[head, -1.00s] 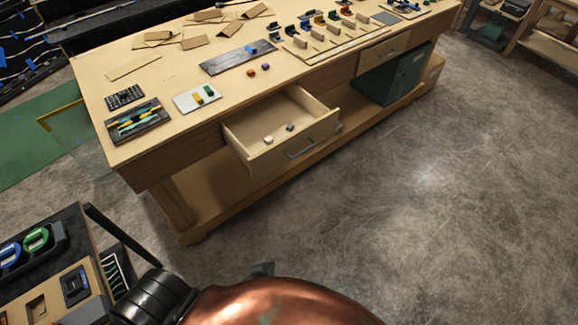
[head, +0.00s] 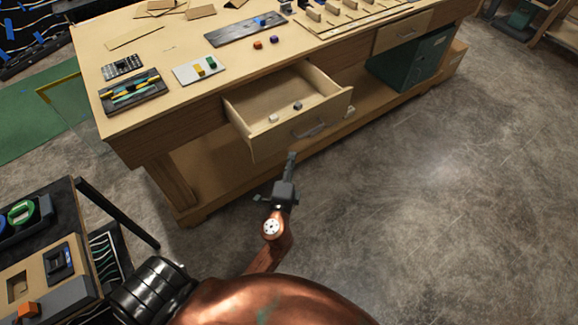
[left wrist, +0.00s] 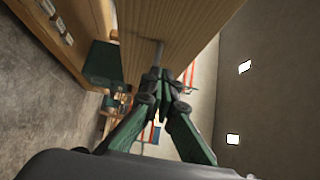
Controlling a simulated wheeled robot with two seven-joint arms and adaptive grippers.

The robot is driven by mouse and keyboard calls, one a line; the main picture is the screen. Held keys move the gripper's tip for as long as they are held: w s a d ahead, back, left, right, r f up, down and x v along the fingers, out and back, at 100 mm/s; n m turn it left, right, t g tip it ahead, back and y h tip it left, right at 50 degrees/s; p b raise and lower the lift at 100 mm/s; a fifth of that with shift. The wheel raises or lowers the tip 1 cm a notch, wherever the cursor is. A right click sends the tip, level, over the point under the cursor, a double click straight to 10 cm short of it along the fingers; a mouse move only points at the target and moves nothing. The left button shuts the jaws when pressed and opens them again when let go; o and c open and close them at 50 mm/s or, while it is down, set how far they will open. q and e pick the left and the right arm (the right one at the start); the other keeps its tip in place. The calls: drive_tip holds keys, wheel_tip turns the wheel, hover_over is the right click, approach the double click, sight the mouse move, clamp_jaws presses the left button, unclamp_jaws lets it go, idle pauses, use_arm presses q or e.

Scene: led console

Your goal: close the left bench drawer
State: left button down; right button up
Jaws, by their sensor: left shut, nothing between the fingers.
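The left bench drawer (head: 290,130) is pulled open from the wooden bench, with a few small blocks inside. Its grey bar handle (head: 309,129) is on the front panel. My left gripper (head: 292,156) is shut and empty, just in front of and below the drawer front in the head view. In the left wrist view its closed fingertips (left wrist: 156,75) point at the wooden drawer front (left wrist: 178,28), close to the handle (left wrist: 159,52). I cannot tell whether they touch. My right gripper is not in view.
The bench top (head: 150,62) carries a black tray of coloured parts (head: 131,91), a white plate with blocks (head: 200,69) and loose boards. A green cabinet (head: 412,60) stands on the lower shelf at right. A console (head: 45,250) is at lower left. The floor at right is clear.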

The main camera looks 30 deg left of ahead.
sight(289, 133)
use_arm(q)
drive_tip(key=w+a, duration=0.4)
drive_tip(key=w, duration=0.1)
drive_tip(key=shift+w+a, duration=0.1)
drive_tip(key=shift+a, duration=0.15)
drive_tip(key=shift+w+a, duration=0.15)
drive_tip(key=shift+a, duration=0.3)
